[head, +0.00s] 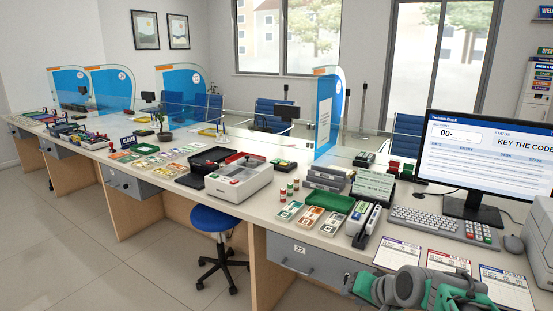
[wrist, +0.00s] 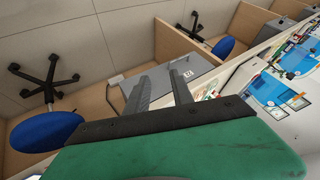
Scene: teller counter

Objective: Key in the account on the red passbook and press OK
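The monitor (head: 487,155) at the right shows a field reading "00-" and the words "KEY THE CODE". A keypad (head: 479,231) with coloured keys stands at the right end of the keyboard. A sheet or booklet with a red header (head: 446,261) lies on the counter between two blue-headed ones (head: 400,253); its number is too small to read. My arm's grey and green end is low at the right, in front of these papers and partly over them. In the wrist view my gripper (wrist: 160,76) has its two fingers apart, with nothing between them; it faces drawers and floor.
A keyboard (head: 425,218) lies left of the keypad, and a mouse (head: 513,243) to its right. A white device (head: 541,242) stands at the right edge. A blue stool (head: 215,219) stands in front.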

